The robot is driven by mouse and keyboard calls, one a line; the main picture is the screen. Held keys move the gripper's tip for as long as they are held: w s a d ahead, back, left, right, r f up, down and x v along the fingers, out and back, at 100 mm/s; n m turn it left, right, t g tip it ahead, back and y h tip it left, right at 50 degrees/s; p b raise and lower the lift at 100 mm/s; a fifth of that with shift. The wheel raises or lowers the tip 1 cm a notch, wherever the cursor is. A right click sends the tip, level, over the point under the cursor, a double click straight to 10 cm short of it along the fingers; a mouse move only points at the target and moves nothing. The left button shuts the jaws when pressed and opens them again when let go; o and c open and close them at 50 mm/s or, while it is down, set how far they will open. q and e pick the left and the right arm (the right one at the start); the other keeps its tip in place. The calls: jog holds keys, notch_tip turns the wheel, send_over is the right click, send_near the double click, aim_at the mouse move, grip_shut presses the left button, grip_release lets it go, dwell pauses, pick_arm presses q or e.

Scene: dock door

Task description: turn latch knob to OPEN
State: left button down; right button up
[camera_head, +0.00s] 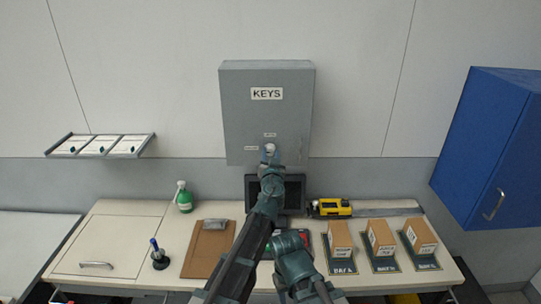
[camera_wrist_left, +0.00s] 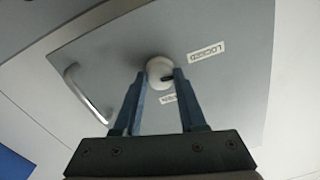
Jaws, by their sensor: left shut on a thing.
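The grey KEYS cabinet (camera_head: 266,112) hangs on the wall with its door shut. Its pale round latch knob (camera_head: 269,147) is low on the door, with one small label above it and another to its left. In the left wrist view, the knob (camera_wrist_left: 158,68) sits between the fingertips of my left gripper (camera_wrist_left: 160,76), which is shut on it. A LOCKED label (camera_wrist_left: 207,51) and a second small label (camera_wrist_left: 172,99) are beside it. A dark mark shows at the knob's lower right; its exact setting is unclear. My right gripper (camera_head: 290,243) is low over the counter, its jaws unclear.
A dark monitor (camera_head: 292,193) stands below the cabinet, partly behind my left arm. A green bottle (camera_head: 184,197), clipboard (camera_head: 208,248), yellow tool (camera_head: 330,208) and several brown boxes (camera_head: 381,239) are on the counter. A blue cabinet (camera_head: 487,145) hangs at right.

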pick_arm(q)
jog(key=m, duration=0.4)
jog(key=shift+w+m, duration=0.15)
jog(key=shift+m, duration=0.15)
jog(key=m, duration=0.3)
jog(key=shift+m, duration=0.4)
jog(key=m, duration=0.4)
jog(key=shift+a, duration=0.1)
jog(key=shift+w+m+h, duration=0.1)
jog(key=shift+m+h, duration=0.2)
jog(key=shift+m, duration=1.9)
jog(key=c, duration=0.6)
grip_release()
jog(key=shift+r, duration=0.1)
jog(key=shift+o, duration=0.5)
jog(key=shift+b, duration=0.3)
